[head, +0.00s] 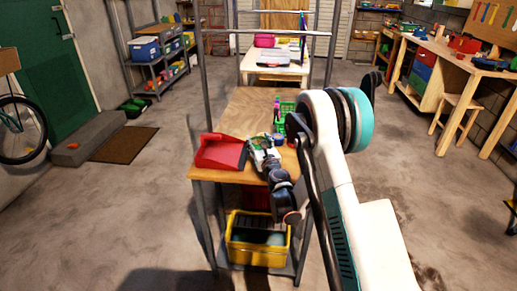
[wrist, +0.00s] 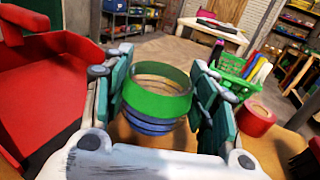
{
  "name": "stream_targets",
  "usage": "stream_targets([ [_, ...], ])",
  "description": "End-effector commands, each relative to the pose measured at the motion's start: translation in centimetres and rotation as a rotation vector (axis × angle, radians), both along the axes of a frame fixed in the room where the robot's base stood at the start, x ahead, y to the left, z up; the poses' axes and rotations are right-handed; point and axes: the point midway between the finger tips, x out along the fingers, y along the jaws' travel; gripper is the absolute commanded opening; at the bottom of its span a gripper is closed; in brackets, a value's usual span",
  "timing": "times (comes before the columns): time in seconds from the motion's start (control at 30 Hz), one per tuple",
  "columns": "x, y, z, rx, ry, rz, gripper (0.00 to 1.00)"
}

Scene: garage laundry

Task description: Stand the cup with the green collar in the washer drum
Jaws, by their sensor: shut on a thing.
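The cup with the green collar (wrist: 157,95) sits between the teal finger pads of my gripper (wrist: 152,82) in the wrist view. It has a wide green band near its rim and blue bands below, and its open mouth faces up. My gripper is shut on its sides. In the head view my gripper (head: 262,158) is over the near end of the wooden-topped bench, and the cup is hard to make out there. I cannot make out a washer drum in either view.
A red open bin (head: 218,152) stands close left of my gripper, also in the wrist view (wrist: 45,80). A green basket (wrist: 238,72) with coloured items and a red roll (wrist: 255,118) are to the right. A yellow crate (head: 258,258) sits below. The wooden top (head: 245,105) is clear farther back.

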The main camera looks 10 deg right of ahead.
Motion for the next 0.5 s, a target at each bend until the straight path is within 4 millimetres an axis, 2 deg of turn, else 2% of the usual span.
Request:
stream_targets([
  [0.03, 0.04, 0.0, -1.1, 0.0, 0.0, 0.0, 0.37],
  [0.1, 0.03, 0.0, -1.65, 0.0, 0.0, 0.0, 0.37],
  [0.47, 0.01, 0.01, -1.82, 0.0, 0.0, 0.0, 0.37],
  [0.5, 0.01, 0.01, -1.79, 0.0, 0.0, 0.0, 0.6],
])
